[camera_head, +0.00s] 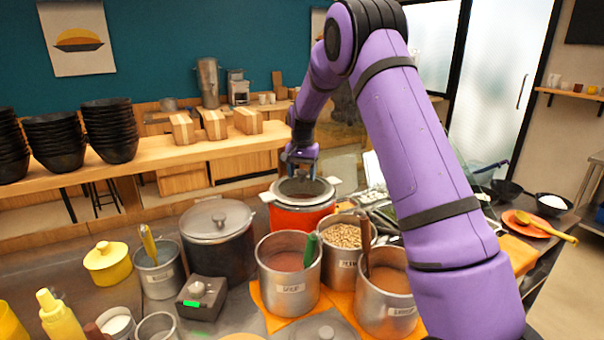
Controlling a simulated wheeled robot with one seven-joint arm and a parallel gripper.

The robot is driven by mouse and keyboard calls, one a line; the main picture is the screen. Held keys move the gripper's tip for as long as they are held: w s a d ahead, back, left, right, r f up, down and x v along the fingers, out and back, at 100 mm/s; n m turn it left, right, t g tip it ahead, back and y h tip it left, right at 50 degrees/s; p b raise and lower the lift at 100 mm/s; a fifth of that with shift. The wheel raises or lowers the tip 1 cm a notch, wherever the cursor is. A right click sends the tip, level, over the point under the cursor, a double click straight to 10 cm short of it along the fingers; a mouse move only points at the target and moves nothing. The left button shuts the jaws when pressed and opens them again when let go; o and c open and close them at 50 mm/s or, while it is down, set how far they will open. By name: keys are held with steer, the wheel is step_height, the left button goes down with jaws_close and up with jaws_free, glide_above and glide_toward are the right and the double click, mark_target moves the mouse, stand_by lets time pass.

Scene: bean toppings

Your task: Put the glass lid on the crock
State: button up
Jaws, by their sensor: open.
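The crock (300,218) is an orange-red pot with a pale rim and light side handles, standing upright at the middle of the counter. The glass lid (301,190), a dark see-through disc with a grey edge, lies over the crock's mouth and looks roughly level. I cannot tell whether it is fully seated. My gripper (301,174) is open, pointing down just above the lid's centre. The lid's knob is hard to make out between the fingers, and I cannot tell whether they touch it.
A large grey lidded pot (218,255) stands left of the crock. In front are metal canisters of soup (289,284) and beans (342,262), with utensils sticking up. A yellow lidded jar (107,262) is farther left. My arm hides part of the right side.

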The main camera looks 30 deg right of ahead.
mark_target(302, 171)
step_height(302, 171, up, 12)
steer(key=s+a+r+n+t, duration=0.1)
steer(key=s+a+r+n, duration=0.15)
steer(key=s+r, duration=0.7)
steer(key=s+a+r+n+t, duration=0.1)
steer(key=s+a+r+n, duration=0.15)
steer(key=s, duration=0.95)
steer(key=s+a+r+n+t, duration=0.15)
steer(key=s+a, duration=0.25)
steer(key=s, duration=0.8)
steer(key=s+a+f+n+t, duration=0.1)
steer(key=s+f, duration=0.1)
steer(key=s, duration=0.4)
steer(key=s+a+f+n+t, duration=0.1)
steer(key=s+f, duration=0.2)
steer(key=s, duration=0.3)
steer(key=shift+s+f, duration=0.3)
steer(key=shift+s, duration=0.05)
steer(key=shift+a+n, duration=0.1)
steer(key=shift+n, duration=0.15)
steer(key=shift+c, duration=0.4)
